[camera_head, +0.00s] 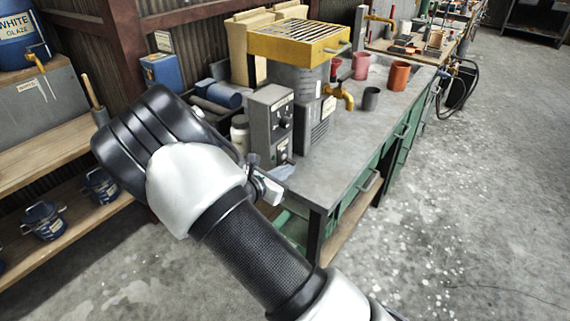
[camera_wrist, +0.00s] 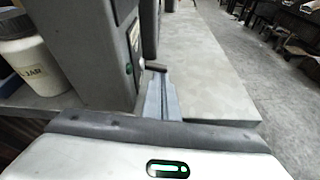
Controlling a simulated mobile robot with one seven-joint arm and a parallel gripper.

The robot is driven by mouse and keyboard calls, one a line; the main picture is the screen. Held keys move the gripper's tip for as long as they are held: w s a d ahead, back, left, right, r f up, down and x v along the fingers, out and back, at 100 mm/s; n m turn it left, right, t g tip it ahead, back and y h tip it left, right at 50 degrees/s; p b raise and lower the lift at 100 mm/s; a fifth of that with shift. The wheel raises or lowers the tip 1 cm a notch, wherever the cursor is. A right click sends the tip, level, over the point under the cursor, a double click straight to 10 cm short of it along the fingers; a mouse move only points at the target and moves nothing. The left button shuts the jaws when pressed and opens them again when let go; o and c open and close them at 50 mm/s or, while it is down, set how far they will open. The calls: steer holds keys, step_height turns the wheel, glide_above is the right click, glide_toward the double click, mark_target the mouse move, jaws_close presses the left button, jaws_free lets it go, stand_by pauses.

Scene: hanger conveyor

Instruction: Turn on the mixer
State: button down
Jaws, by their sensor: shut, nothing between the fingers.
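The mixer (camera_head: 297,85) stands on the grey workbench, with a yellow grated top (camera_head: 300,38) and a brass tap (camera_head: 340,97). A grey control box (camera_head: 263,130) with dark knobs stands at its front left corner. My gripper (camera_head: 270,188) is low in front of the box, partly hidden by my wrist. In the wrist view, my gripper (camera_wrist: 157,72) is shut and empty, its fingers pointing forward along the box's front face. The box (camera_wrist: 95,45) is at left there, with a small green-lit control (camera_wrist: 129,68) close beside the fingertips. Whether they touch it, I cannot tell.
A white jar (camera_wrist: 28,55) stands left of the box. Wooden shelves with blue pots (camera_head: 43,220) are at left. The floor at right is open.

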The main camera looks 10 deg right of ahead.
steer(key=r+n+h+p, duration=0.1)
steer(key=n+p, duration=0.1)
steer(key=p, duration=0.1)
steer(key=shift+s+d+r+g, duration=0.1)
steer(key=shift+r+g, duration=0.1)
steer(key=shift+g, duration=0.2)
steer(key=shift+f+b, duration=0.3)
steer(key=shift+r, duration=0.15)
